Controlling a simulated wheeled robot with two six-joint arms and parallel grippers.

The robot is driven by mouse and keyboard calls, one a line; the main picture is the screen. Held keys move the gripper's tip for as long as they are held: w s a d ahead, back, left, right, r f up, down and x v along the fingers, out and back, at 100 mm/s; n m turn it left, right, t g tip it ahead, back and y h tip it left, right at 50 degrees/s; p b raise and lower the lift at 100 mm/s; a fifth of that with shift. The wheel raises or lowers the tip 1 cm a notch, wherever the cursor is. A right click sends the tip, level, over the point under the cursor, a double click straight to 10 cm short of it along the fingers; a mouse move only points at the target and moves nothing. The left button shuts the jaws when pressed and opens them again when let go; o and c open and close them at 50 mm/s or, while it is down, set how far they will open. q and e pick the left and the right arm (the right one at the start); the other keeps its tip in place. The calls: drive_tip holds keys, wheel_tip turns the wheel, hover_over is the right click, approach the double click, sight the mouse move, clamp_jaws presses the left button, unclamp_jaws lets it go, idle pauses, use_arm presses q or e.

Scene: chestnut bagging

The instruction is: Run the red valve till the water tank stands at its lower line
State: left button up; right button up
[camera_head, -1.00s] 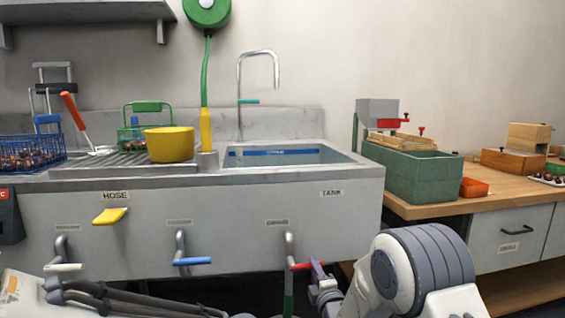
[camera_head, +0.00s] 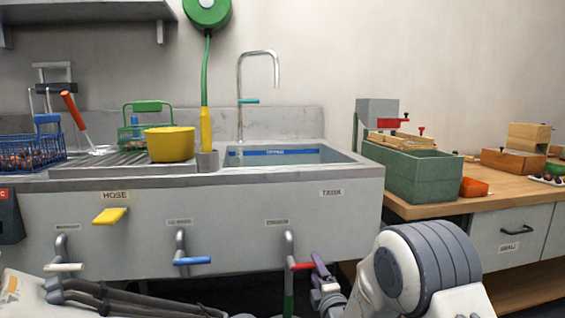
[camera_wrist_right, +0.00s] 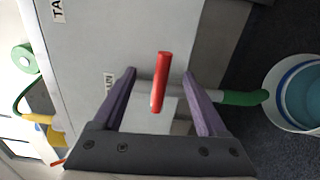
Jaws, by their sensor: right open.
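The red valve handle (camera_head: 301,267) sits on a grey pipe at the right of the sink front. My right gripper (camera_head: 316,262) is at it, with purple fingers. In the right wrist view the red handle (camera_wrist_right: 161,82) stands between the two open fingers of the gripper (camera_wrist_right: 160,72), with a gap on each side. My left gripper is out of view.
A blue handle (camera_head: 192,261), a white handle (camera_head: 64,267) and a yellow HOSE handle (camera_head: 110,216) are further left. A green outlet hose (camera_wrist_right: 243,98) points towards a white bucket (camera_wrist_right: 270,85) on the floor. A yellow pot (camera_head: 170,144) stands on the drainboard.

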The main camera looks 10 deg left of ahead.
drive_tip(key=v, duration=0.7)
drive_tip(key=shift+s+b, duration=0.15)
drive_tip(key=shift+b, duration=0.3)
drive_tip(key=shift+r, duration=0.1)
drive_tip(key=s+a+m+g+h+p, duration=0.1)
drive_tip(key=s+a+m+g+p, duration=0.1)
drive_tip(key=s+m+g, duration=0.45)
drive_tip(key=s+a+m+g+p, duration=0.2)
drive_tip(key=s+g, duration=0.2)
drive_tip(key=s, duration=0.5)
drive_tip(key=s+d+r+m+g+h+p, duration=0.1)
drive_tip(key=s+d+r+m+g, duration=0.15)
drive_tip(key=s, duration=0.45)
drive_tip(key=s+d+r+m+g+h+p, duration=0.1)
drive_tip(key=s+d+m+g+p, duration=0.15)
drive_tip(key=s, duration=0.45)
drive_tip(key=s+d+r+m+g+h+p, duration=0.1)
drive_tip(key=s+d+r+m+g+h, duration=0.15)
drive_tip(key=s, duration=0.45)
wheel_tip(320, 180, up, 36)
drive_tip(key=n+p, duration=0.1)
drive_tip(key=p, duration=3.5)
drive_tip(key=shift+w+t+y, duration=0.25)
drive_tip(key=shift+t+y, duration=0.15)
drive_tip(key=shift+y, duration=0.05)
